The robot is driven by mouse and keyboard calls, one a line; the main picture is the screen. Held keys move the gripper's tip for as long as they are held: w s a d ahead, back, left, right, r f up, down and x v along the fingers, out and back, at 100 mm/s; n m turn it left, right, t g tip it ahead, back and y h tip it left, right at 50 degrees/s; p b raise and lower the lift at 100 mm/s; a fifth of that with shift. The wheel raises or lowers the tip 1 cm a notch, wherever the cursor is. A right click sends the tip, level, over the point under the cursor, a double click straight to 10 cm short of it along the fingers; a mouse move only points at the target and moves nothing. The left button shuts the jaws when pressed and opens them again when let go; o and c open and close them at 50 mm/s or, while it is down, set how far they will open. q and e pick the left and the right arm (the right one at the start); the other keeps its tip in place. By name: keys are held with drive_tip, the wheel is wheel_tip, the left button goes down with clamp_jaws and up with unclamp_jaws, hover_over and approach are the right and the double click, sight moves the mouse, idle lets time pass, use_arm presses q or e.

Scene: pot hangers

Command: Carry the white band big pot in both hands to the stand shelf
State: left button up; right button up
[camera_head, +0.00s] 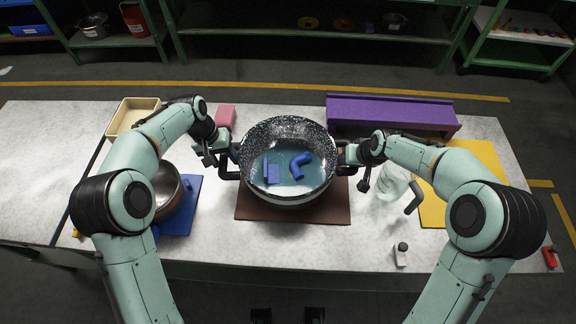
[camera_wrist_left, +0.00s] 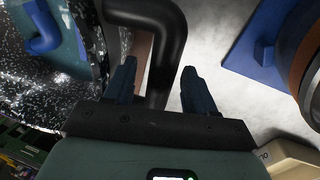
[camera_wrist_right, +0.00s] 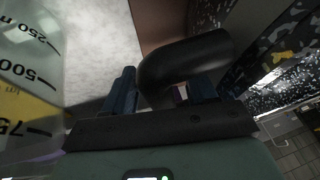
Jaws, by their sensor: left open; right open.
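The big pot (camera_head: 287,130) is dark and white-speckled, with black side handles, and stands on a brown mat on the table. It holds bluish liquid and blue pieces. My left gripper (camera_head: 208,152) is open at the pot's left handle; in the left wrist view that black handle (camera_wrist_left: 163,45) lies between the open fingers (camera_wrist_left: 158,88). My right gripper (camera_head: 364,172) is open at the right handle; in the right wrist view that handle (camera_wrist_right: 185,62) reaches between the fingers (camera_wrist_right: 163,90), partly hiding one. Which shelf is the stand shelf is unclear; a low purple stand (camera_head: 390,112) is behind right.
A clear measuring jug (camera_head: 392,186) stands close to my right gripper. A copper-coloured pot (camera_head: 166,188) on a blue mat (camera_head: 180,218) is at left. A cream tray (camera_head: 130,115), pink block (camera_head: 225,114) and yellow mat (camera_head: 480,155) are on the table. Green shelves (camera_head: 320,32) stand behind.

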use_arm(q)
drive_tip(key=shift+f, duration=0.15)
use_arm(e)
drive_tip(key=shift+f, duration=0.1)
use_arm(q)
drive_tip(key=shift+c, duration=0.3)
use_arm(e)
drive_tip(key=shift+c, duration=0.3)
